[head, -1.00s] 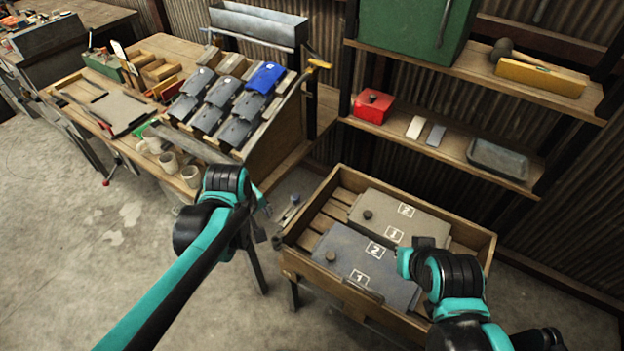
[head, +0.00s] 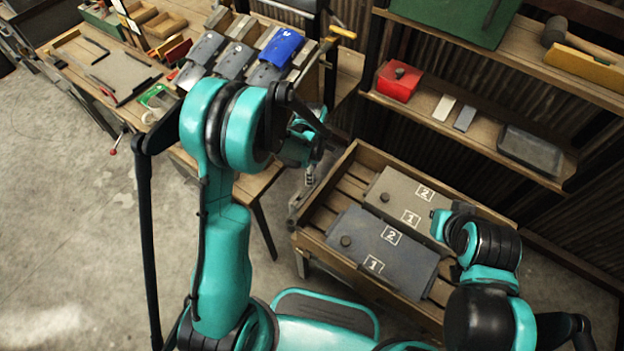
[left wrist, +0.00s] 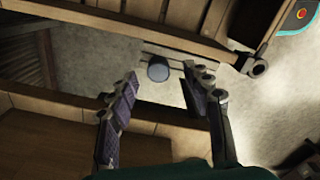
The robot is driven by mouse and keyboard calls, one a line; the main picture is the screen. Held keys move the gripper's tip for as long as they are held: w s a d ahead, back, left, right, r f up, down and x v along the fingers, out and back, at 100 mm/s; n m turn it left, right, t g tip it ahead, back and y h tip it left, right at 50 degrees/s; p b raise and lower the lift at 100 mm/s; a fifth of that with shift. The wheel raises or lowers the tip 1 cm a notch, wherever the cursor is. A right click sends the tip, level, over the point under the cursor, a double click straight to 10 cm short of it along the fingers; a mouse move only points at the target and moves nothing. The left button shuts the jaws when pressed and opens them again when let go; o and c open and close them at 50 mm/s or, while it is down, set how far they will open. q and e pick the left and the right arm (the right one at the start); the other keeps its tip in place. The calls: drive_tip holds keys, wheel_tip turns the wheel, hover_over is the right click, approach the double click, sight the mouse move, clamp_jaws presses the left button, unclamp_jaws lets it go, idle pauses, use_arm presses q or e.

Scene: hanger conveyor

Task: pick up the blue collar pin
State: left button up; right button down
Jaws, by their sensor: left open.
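A small round blue-grey knob, which looks like the blue collar pin (left wrist: 158,69), shows in the left wrist view just beyond and between my fingertips. It lies against a pale plate at a wooden frame; I cannot make out its full shape. In the head view the pin is not clearly visible near my gripper. My left gripper (left wrist: 161,76) is open, one finger on each side of the knob in the picture, with nothing held. In the head view my left gripper (head: 309,180) is beside the left end of the wooden crate. My right arm is over the crate's right side; its fingers do not show.
The wooden crate (head: 322,247) holds two numbered plates, a tan one (head: 397,190) and a grey one (head: 368,243). A bench with a blue panel (head: 281,47) stands behind my left arm. Shelves with a red box (head: 398,81) and a grey tray (head: 530,152) are at the right.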

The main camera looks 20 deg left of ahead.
use_arm(q)
wheel_tip(320, 180, down, 4)
drive_tip(key=shift+w+a+f+b, duration=0.15)
drive_tip(key=shift+f+b, duration=0.05)
drive_tip(key=shift+b, duration=0.7)
drive_tip(key=shift+r, duration=0.1)
drive_tip(key=shift+c, duration=0.3)
clamp_jaws()
